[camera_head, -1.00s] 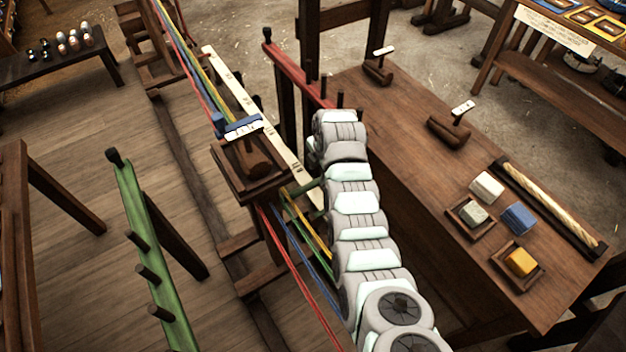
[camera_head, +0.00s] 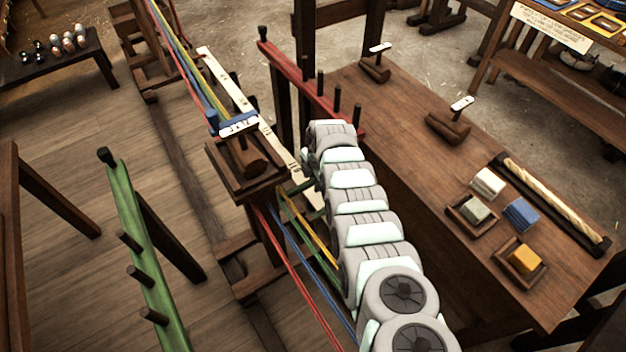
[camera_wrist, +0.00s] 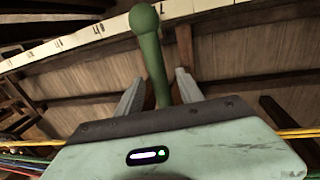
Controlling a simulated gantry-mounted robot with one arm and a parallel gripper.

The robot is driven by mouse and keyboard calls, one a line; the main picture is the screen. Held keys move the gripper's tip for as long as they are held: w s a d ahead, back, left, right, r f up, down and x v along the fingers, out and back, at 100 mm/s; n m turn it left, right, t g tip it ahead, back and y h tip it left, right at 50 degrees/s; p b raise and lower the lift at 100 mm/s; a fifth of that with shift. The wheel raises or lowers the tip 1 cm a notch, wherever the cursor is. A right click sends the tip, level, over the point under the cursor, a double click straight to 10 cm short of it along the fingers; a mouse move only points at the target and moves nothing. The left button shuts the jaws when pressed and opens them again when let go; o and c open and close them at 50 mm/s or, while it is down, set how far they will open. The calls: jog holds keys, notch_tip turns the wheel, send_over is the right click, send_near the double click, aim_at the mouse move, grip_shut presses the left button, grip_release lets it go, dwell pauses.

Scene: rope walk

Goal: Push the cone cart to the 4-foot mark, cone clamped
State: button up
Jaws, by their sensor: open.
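The cone cart (camera_head: 228,178) is a dark wooden carriage astride the strands, left of my arm in the head view. A green rod shows between cart and arm. In the wrist view a green ball-ended handle (camera_wrist: 150,50) stands between the fingers of my open gripper (camera_wrist: 159,79). I cannot tell whether either finger touches it. My arm hides the fingers in the head view. The clamp's state is unclear.
A pale marked scale (camera_head: 274,141) runs beside the cart. Red, blue, green and yellow strands (camera_head: 190,65) run along the track. A red pegged rail (camera_head: 298,84) and a workbench (camera_head: 400,130) stand right; a green pegged rail (camera_head: 140,235) stands left.

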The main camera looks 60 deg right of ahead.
grip_shut()
dwell(0.4)
jog(key=shift+r, duration=0.1)
dwell(0.9)
